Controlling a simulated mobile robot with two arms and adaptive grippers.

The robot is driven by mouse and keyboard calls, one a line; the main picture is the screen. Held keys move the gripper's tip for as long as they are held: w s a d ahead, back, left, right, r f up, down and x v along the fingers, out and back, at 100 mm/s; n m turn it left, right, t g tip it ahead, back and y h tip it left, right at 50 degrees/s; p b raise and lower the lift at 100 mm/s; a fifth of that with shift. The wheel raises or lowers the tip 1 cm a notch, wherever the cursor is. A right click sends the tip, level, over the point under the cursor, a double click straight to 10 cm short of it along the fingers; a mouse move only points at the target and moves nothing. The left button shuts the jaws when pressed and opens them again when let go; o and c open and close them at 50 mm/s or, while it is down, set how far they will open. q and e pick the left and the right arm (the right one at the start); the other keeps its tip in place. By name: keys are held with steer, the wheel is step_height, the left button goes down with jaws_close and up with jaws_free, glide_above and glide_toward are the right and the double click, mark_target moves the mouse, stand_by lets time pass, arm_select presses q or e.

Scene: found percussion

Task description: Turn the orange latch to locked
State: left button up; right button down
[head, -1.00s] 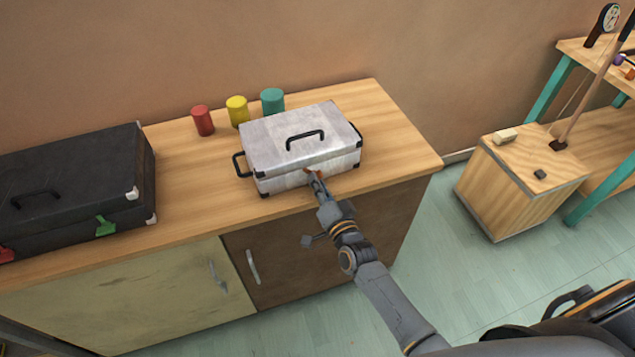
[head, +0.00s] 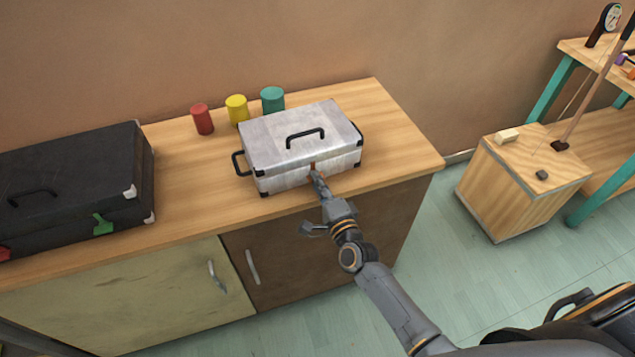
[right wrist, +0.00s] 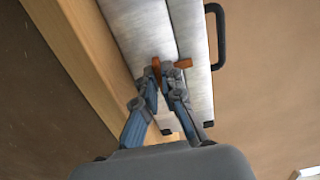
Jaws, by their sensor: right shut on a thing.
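A silver metal case (head: 285,143) with a black top handle stands closed on the wooden counter. The small orange latch (head: 313,165) is on its front face, partly hidden by my right gripper (head: 317,178). In the right wrist view the latch (right wrist: 184,63) shows at the tips of my right gripper (right wrist: 165,76), with orange on both sides of a fingertip. The gripper is shut on the latch. My left gripper is out of view.
A black case (head: 75,185) with green and red latches stands at the left of the counter (head: 405,165). Red (head: 202,119), yellow (head: 237,109) and teal (head: 272,100) cylinders stand behind. A wooden box (head: 520,185) stands on the floor at right.

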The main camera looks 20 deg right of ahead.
steer(key=shift+f, duration=0.1)
stand_by(0.4)
steer(key=c, duration=1.5)
jaws_free()
steer(key=s, duration=0.8)
steer(key=s+d, duration=0.1)
steer(key=s, duration=0.3)
steer(key=shift+d, duration=0.1)
